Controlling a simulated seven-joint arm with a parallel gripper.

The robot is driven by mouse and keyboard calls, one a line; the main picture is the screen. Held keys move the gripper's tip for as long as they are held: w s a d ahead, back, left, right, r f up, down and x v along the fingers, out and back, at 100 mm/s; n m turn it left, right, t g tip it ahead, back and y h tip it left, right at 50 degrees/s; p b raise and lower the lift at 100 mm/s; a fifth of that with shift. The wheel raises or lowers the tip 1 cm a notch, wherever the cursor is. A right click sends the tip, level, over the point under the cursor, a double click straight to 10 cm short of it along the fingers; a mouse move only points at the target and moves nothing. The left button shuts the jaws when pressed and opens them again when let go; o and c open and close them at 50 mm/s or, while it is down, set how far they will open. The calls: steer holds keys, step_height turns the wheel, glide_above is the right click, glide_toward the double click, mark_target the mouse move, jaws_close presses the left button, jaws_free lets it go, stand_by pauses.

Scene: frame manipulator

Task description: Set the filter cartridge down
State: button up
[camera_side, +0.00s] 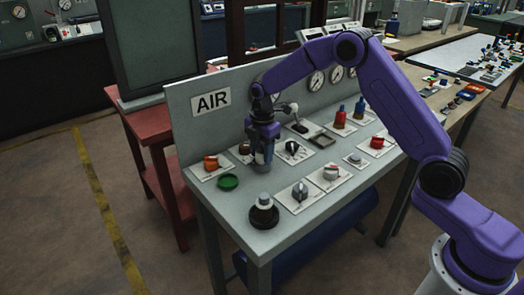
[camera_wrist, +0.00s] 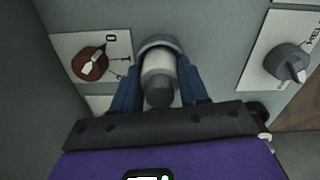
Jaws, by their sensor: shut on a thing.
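The filter cartridge (camera_wrist: 158,75), a pale cylinder with a dark rounded end, is between the blue fingers of my gripper (camera_wrist: 160,92) in the wrist view. The gripper is shut on it. A grey ring shows around its far end; I cannot tell whether that is part of the cartridge or of the panel. In the side view my gripper (camera_side: 262,160) points down over the left part of the grey bench (camera_side: 225,215), and its fingers mostly hide the cartridge. Whether the cartridge touches the bench is unclear.
A green dish (camera_side: 228,182) and a black round base with a grey top (camera_side: 263,212) stand near the bench's front left. Orange (camera_side: 211,163), black (camera_side: 292,148) and grey (camera_side: 300,190) knobs on white plates surround the gripper. An upright AIR panel (camera_side: 211,101) stands behind.

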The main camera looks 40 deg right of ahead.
mark_target(262, 145)
steer(key=o, duration=1.1)
steer(key=shift+c, duration=0.2)
step_height(262, 145, up, 12)
steer(key=s+a+r+m, duration=0.1)
steer(key=s+a+m, duration=0.15)
steer(key=s, duration=0.75)
steer(key=s+a+r+m, duration=0.15)
steer(key=s+a, duration=0.25)
steer(key=s, duration=0.5)
steer(key=s+d+f+m, duration=0.1)
steer(key=s+d, duration=0.3)
steer(key=s, duration=0.7)
steer(key=s+d+f+m, duration=0.2)
steer(key=s+d, duration=0.1)
steer(key=s, duration=0.8)
steer(key=shift+d, duration=0.35)
